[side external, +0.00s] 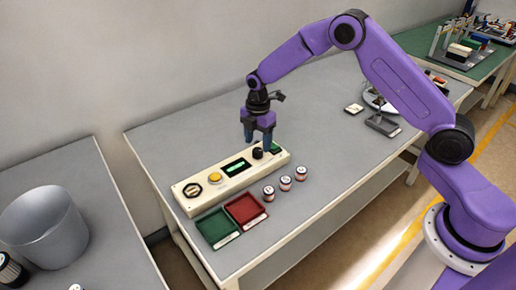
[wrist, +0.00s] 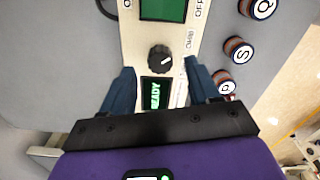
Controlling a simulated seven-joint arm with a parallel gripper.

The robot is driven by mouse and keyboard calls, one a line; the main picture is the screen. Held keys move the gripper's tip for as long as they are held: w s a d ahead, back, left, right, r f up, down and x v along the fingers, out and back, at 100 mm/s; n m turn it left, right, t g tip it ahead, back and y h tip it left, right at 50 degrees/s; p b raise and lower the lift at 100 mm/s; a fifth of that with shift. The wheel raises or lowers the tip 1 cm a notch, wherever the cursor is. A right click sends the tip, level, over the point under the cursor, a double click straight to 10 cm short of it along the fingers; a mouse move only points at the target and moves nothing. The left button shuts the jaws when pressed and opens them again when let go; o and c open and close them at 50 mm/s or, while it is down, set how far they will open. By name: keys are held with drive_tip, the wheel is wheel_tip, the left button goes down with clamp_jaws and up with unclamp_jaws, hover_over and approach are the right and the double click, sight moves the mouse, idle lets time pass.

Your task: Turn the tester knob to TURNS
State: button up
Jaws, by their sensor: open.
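The tester (side external: 205,200) is a long cream box on the grey table. Its black round knob (side external: 257,153) stands toward the right end, beside a green display (side external: 237,167). In the wrist view the knob (wrist: 159,59) sits between that display and a small screen reading READY (wrist: 156,93). A white pointer mark on the knob points to the right. Labels lie right of the knob; they are small and partly unreadable, and I cannot make out TURNS. My gripper (side external: 258,141) is open and points down over the knob, with its fingers (wrist: 159,75) either side and nothing held.
Three spools (side external: 285,184) with lettered tops stand in front of the tester. A green tray (side external: 207,240) and a red tray (side external: 238,222) lie at its front left. A yellow button (side external: 215,178) is on the tester.

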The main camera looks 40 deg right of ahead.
sight(258, 150)
drive_tip(key=shift+f, duration=1.85)
drive_tip(key=c, duration=1.1)
drive_tip(key=shift+o, duration=0.3)
